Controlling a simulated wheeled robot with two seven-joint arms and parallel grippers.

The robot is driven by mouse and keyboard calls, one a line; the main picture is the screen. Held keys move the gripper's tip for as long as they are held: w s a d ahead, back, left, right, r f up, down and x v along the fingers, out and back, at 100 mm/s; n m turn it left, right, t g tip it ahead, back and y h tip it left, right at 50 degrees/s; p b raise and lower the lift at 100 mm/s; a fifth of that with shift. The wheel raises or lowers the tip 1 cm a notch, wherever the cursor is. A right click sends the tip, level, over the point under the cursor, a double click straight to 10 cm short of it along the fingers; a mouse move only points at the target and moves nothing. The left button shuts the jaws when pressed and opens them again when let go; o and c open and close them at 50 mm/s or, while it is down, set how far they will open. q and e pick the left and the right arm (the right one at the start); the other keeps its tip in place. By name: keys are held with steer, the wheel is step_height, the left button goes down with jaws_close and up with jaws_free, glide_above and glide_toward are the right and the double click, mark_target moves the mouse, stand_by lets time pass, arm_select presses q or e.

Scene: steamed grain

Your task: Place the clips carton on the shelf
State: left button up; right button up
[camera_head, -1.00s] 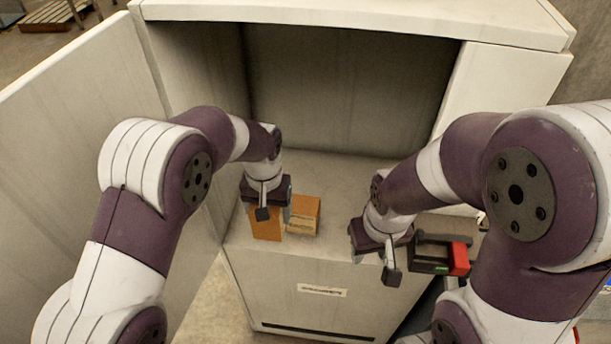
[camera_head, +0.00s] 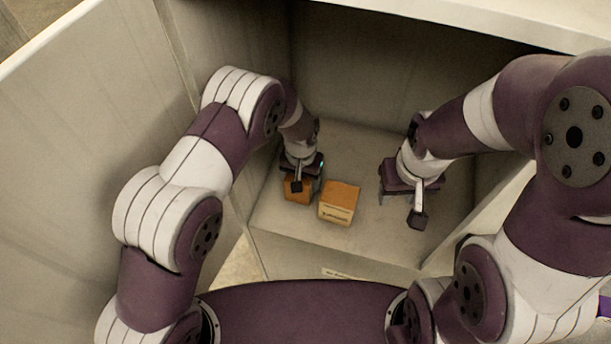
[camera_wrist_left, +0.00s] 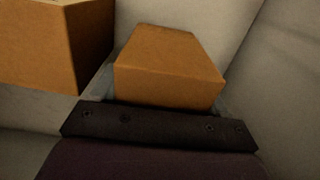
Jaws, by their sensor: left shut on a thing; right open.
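A small orange-brown carton (camera_head: 297,189), taken to be the clips carton, is between the fingers of my left gripper (camera_head: 299,183), which is shut on it. The held carton also fills the middle of the left wrist view (camera_wrist_left: 168,68). It is at the left part of the cabinet shelf (camera_head: 345,140); I cannot tell whether it touches the surface. My right gripper (camera_head: 401,204) is open and empty, over the right part of the shelf.
A second orange-brown box (camera_head: 339,202) with a printed label stands on the shelf just right of the held carton. It is at the left of the wrist view (camera_wrist_left: 50,40). The cabinet's side wall and open door (camera_head: 80,130) bound the left. Free shelf lies behind the boxes.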

arm_select(q)
steer(key=shift+w+f, duration=0.1)
steer(key=shift+f, duration=0.5)
steer(key=shift+s+f, duration=0.1)
steer(key=shift+s, duration=0.1)
steer(key=o, duration=1.3)
steer(key=shift+w, duration=0.1)
